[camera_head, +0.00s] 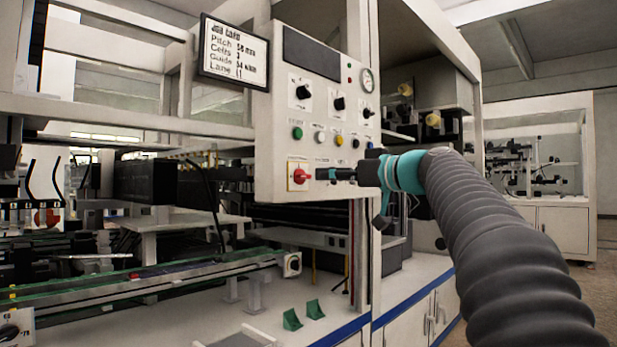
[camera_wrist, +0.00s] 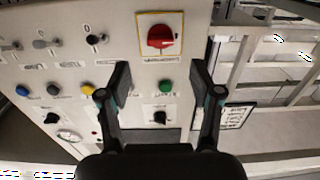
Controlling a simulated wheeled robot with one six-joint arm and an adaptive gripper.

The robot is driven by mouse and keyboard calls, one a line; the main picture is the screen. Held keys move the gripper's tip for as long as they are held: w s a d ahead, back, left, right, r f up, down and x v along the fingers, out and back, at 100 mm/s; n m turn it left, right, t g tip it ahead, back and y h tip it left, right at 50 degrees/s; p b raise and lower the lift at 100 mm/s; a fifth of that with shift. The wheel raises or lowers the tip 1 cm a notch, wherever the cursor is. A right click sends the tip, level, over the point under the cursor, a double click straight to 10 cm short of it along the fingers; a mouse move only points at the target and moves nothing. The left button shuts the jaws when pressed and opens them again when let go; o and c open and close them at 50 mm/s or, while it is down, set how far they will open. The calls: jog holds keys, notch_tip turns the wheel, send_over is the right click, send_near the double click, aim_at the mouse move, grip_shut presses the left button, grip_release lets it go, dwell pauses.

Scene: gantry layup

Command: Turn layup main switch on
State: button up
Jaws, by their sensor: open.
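The layup main switch (camera_head: 299,176) is a red rotary knob on a yellow-edged plate at the lower left of the grey control panel (camera_head: 268,120). It also shows in the wrist view (camera_wrist: 161,38), at the top centre, beyond the fingertips. Its exact on or off position is too small to read. My gripper (camera_head: 326,174) is close in front of the panel, at the switch's right side in the head view. In the wrist view my gripper's two fingers (camera_wrist: 160,78) are spread apart with nothing between them. The fingers appear apart from the knob.
A green button (camera_head: 297,133) sits above the switch, and black selector knobs (camera_head: 303,92) sit higher up. In the wrist view, small lever switches (camera_wrist: 93,39) lie beside the main switch. A job card (camera_head: 233,50) hangs at the panel's upper left. A frame post (camera_head: 361,240) stands below my gripper.

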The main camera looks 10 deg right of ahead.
aim_at(307, 175)
jog(key=p+x, duration=0.1)
jog(key=x, duration=0.6)
jog(key=shift+w+a, duration=0.25)
jog(key=shift+w, duration=0.05)
jog(key=c, duration=1.2)
